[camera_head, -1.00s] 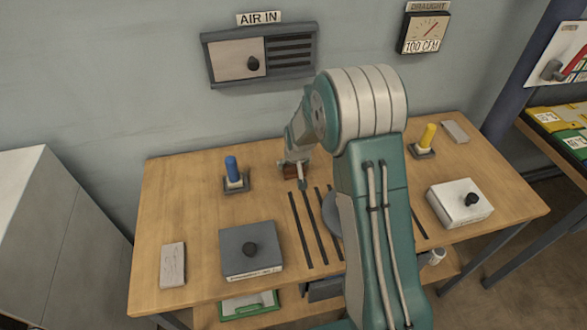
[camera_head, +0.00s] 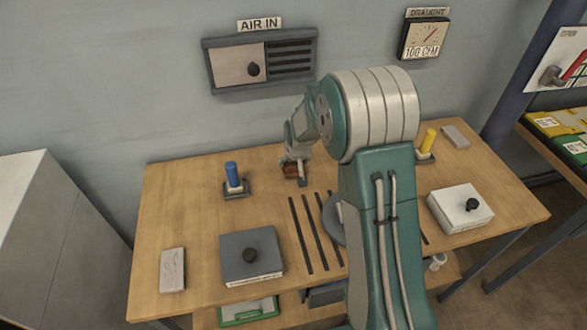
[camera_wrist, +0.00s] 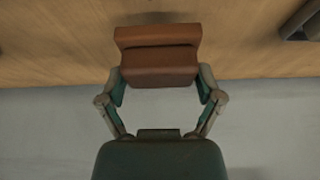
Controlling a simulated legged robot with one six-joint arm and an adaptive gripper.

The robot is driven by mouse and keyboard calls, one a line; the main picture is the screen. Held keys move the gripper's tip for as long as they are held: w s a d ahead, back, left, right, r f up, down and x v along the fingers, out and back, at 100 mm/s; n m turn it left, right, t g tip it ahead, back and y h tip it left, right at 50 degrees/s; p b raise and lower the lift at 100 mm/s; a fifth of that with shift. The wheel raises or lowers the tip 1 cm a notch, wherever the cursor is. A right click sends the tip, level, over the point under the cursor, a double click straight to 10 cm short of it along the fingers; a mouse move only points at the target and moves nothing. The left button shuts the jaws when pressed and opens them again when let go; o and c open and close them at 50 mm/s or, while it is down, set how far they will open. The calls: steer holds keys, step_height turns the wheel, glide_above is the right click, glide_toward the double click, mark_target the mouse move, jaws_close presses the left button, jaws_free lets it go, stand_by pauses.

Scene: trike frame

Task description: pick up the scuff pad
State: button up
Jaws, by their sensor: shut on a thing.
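The scuff pad, a reddish-brown block (camera_wrist: 158,55) with a step along its top, sits between the two fingers of my gripper (camera_wrist: 160,82) in the wrist view. One finger presses on each of its sides, and the gripper is shut on it. In the head view the scuff pad (camera_head: 291,170) shows small at the back middle of the wooden table, partly hidden by my gripper (camera_head: 297,176). I cannot tell whether it is clear of the tabletop.
On the wooden table (camera_head: 200,205) stand a blue-handled item (camera_head: 232,173), a grey box with a knob (camera_head: 250,258), a white box (camera_head: 460,208) and a yellow-handled item (camera_head: 428,140). Pale blocks lie at the front left (camera_head: 172,270) and back right (camera_head: 455,136). Dark strips mark the middle.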

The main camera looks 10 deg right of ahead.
steer(key=s+r, duration=0.9)
steer(key=s, duration=0.5)
steer(key=shift+d+r, duration=0.35)
steer(key=shift+r, duration=0.05)
steer(key=o, duration=0.3)
steer(key=shift+c, duration=0.8)
steer(key=shift+w, duration=0.1)
